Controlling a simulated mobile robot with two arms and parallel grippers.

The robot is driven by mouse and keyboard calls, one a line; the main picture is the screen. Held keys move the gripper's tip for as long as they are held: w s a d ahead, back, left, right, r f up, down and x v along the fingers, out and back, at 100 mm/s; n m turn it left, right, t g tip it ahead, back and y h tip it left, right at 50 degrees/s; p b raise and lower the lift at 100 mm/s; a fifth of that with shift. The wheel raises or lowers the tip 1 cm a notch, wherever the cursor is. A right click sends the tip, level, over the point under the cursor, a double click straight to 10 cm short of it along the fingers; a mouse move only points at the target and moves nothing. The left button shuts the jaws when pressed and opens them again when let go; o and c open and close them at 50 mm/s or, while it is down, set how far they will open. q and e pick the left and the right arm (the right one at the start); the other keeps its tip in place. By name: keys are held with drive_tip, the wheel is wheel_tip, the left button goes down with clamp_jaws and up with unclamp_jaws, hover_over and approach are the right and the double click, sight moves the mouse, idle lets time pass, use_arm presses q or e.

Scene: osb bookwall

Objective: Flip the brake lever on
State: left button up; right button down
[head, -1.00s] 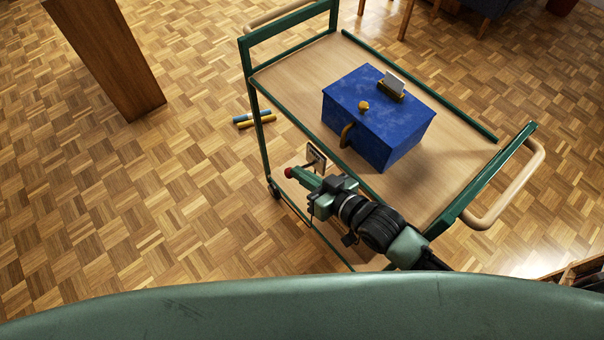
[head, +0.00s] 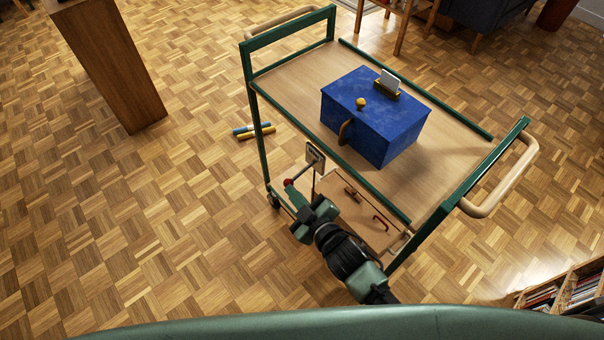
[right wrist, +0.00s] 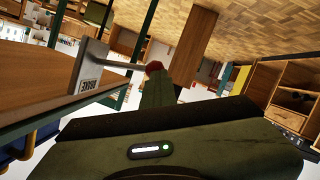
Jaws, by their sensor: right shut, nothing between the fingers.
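The brake lever is a thin metal rod ending in a red knob (head: 288,182). It sticks out down and left from a pale plate (head: 314,153) on the near side of the green-framed cart (head: 258,150). In the right wrist view the plate (right wrist: 88,80) reads BRAKE, and the rod runs to the red knob (right wrist: 154,67). My right gripper (head: 293,191) is shut and empty, its fingertips right at the knob. In the wrist view the fingertips overlap the knob's edge; I cannot tell whether they touch. My left gripper is out of view.
A blue box (head: 375,115) with a yellow knob stands on the cart's top shelf. A lower shelf (head: 345,205) shows beneath. Blue and yellow sticks (head: 255,131) lie on the floor. A wooden post (head: 110,65) stands left.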

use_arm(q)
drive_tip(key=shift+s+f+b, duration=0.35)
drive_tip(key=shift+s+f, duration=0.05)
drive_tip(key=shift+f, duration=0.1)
use_arm(e)
drive_tip(key=shift+w+d+f, duration=0.15)
drive_tip(key=shift+w+f, duration=0.1)
drive_tip(key=shift+f, duration=0.35)
